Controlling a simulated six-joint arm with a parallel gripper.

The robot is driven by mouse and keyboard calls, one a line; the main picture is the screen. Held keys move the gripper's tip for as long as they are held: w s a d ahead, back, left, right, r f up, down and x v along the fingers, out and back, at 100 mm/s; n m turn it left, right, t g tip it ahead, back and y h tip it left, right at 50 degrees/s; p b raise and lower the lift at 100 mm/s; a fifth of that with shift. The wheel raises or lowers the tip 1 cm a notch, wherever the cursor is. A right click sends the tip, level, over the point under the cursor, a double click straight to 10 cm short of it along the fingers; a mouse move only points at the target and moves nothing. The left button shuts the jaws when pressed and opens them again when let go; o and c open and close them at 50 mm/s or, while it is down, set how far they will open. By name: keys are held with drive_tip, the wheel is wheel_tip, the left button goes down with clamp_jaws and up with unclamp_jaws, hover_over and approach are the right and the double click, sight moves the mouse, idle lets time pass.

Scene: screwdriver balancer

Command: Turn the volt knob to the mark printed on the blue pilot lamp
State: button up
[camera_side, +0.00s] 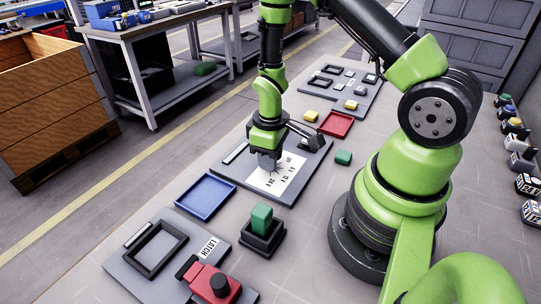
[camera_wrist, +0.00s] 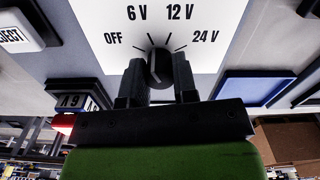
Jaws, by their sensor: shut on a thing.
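The volt knob (camera_wrist: 159,68) is a black knob on a white dial plate (camera_wrist: 215,15) marked OFF, 6 V, 12 V and 24 V. My gripper (camera_wrist: 158,85) has one finger on each side of the knob and is shut on it. Its pointer is too small to read surely. In the side view my gripper (camera_side: 267,160) reaches down onto the white plate and hides the knob. Small lamp-like pieces stand at the right edge, one with a blue top (camera_side: 507,110); no mark on it can be read.
A blue tray (camera_side: 206,179) lies left of the dial board, a red tray (camera_side: 350,117) beyond it. A green block in a black holder (camera_side: 264,242) and a LATCH panel (camera_side: 140,284) are in front. A REJECT button (camera_wrist: 15,35) shows in the wrist view.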

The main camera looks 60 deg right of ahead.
drive_tip(key=shift+m, duration=0.4)
drive_tip(key=o, duration=0.9)
wheel_tip(320, 180, up, 10)
idle(0.3)
drive_tip(key=s+a+r+m+t, duration=0.1)
drive_tip(key=s+a+r+t, duration=0.1)
drive_tip(key=r, duration=0.4)
drive_tip(key=s+a+r+m+t+y, duration=0.1)
drive_tip(key=s+a+r+m+t, duration=0.1)
drive_tip(key=s+r, duration=0.3)
drive_tip(key=s+a+r+m+t+y, duration=0.1)
drive_tip(key=s+a+r+m+t, duration=0.1)
drive_tip(key=r, duration=0.6)
drive_tip(key=shift+s+a+r+t, duration=0.15)
drive_tip(key=shift+s+a+t, duration=0.45)
drive_tip(key=shift+s+a, duration=0.55)
